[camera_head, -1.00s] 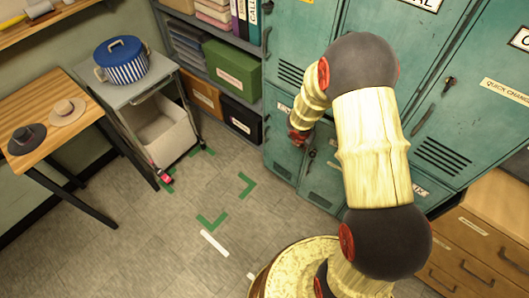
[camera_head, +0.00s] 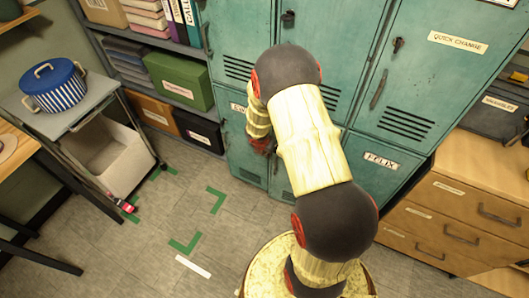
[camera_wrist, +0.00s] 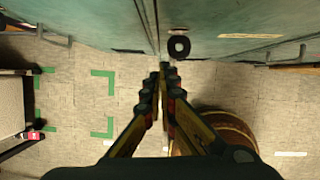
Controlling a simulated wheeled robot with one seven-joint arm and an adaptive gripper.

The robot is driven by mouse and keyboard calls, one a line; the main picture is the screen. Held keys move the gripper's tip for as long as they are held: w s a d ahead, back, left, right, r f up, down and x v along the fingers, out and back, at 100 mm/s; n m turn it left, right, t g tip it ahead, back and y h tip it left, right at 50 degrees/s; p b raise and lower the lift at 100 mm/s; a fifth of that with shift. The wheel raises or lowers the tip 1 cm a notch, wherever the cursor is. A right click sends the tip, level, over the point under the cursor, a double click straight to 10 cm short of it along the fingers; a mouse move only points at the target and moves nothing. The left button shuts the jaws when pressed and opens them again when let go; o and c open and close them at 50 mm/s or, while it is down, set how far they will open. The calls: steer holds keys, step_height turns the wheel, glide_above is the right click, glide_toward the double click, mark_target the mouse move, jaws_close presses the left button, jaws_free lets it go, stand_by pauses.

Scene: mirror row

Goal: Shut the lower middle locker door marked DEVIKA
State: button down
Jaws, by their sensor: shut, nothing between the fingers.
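The lower middle locker door (camera_head: 281,188) is mostly hidden behind my arm in the head view. Its DEVIKA label is not readable, and I cannot tell how far the door stands open. My gripper (camera_head: 262,147) is low in front of the teal lower lockers. In the wrist view, my gripper (camera_wrist: 165,70) is shut and empty. Its tips are just below a dark round lock or knob (camera_wrist: 179,46) on a teal panel, close to a vertical door edge. I cannot tell whether they touch. A pale label (camera_wrist: 250,36) on that panel is too small to read.
The lower right door marked FELIX (camera_head: 380,159) looks shut. A wooden drawer cabinet (camera_head: 440,215) stands to the right. A grey trolley (camera_head: 75,105) with a blue striped pot (camera_head: 54,86) stands left. Floor with green corner marks (camera_head: 216,200) is clear before the lockers.

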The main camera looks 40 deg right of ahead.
steer(key=shift+w+d+f, duration=0.1)
steer(key=shift+w+d, duration=0.4)
steer(key=shift+d, duration=0.4)
steer(key=shift+w+d, duration=0.5)
steer(key=shift+d, duration=0.4)
steer(key=shift+d+p, duration=0.1)
steer(key=shift+p, duration=0.2)
steer(key=shift+w+d+m+p, duration=0.4)
steer(key=shift+w+d+p, duration=0.25)
steer(key=shift+d, duration=0.1)
steer(key=shift+s+a, duration=0.1)
